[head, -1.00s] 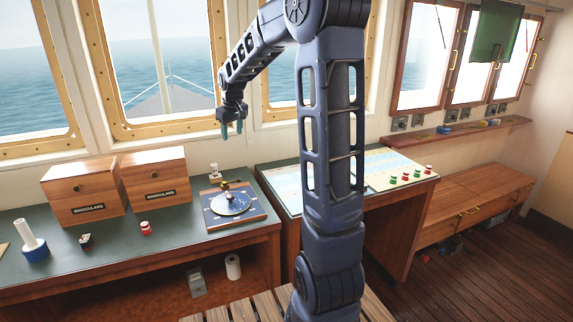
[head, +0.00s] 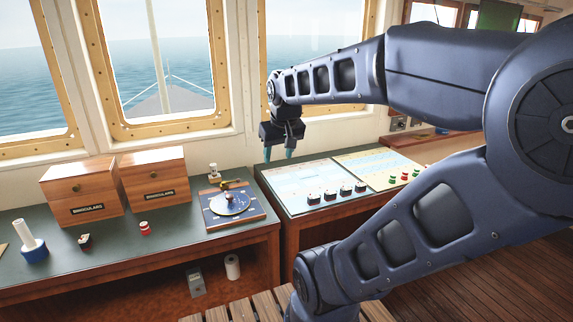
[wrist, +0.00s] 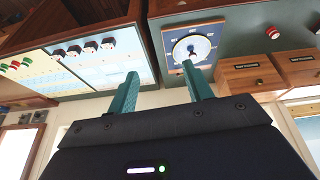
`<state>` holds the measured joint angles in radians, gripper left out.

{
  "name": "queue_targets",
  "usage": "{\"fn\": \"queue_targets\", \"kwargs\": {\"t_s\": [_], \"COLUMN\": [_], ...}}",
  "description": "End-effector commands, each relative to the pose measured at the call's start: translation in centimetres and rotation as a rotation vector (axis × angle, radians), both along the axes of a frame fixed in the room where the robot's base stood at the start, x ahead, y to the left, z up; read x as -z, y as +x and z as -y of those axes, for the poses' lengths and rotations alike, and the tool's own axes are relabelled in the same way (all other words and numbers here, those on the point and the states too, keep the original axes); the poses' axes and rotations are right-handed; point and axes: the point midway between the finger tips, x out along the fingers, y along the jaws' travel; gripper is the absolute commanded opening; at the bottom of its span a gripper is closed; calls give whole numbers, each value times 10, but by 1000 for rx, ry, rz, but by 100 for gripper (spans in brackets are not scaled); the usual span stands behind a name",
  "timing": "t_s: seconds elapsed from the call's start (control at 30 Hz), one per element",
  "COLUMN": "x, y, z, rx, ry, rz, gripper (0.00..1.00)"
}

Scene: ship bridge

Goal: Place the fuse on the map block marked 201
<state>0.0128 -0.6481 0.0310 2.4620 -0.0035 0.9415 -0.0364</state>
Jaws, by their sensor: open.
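My gripper (head: 279,154) is open and empty, fingers pointing down, above the back left of the chart table (head: 290,207). In the wrist view its two teal fingers (wrist: 160,72) stand apart with nothing between them. Several black-and-white blocks (head: 330,194) stand in a row on the chart; they also show in the wrist view (wrist: 91,46). Their markings are too small to read, so I cannot tell which is 201. A small red cylinder with a pale top (head: 145,228) stands on the left counter. I cannot tell whether it is the fuse.
A dial board (head: 255,214) lies on the left counter, beside two wooden boxes (head: 80,190) (head: 152,182). A blue-based white cylinder (head: 34,249) and a small dark object (head: 84,241) are farther left. Red and green pieces (head: 393,181) stand on the right chart. Windows rise behind.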

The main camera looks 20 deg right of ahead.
Motion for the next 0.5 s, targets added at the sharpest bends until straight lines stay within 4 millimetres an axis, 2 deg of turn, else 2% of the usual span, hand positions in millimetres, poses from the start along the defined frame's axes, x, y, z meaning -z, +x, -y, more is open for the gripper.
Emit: {"fn": "queue_targets", "kwargs": {"t_s": [0.03, 0.1, 0.2, 0.5], "x": [4, 9, 14, 17], "y": [-13, -25, -36, -42], "z": [2, 4, 5, 6], "rx": [12, 26, 39, 46], "ry": [8, 19, 29, 35], "rz": [6, 10, 14, 14], "gripper": [51, 51, 51, 51]}}
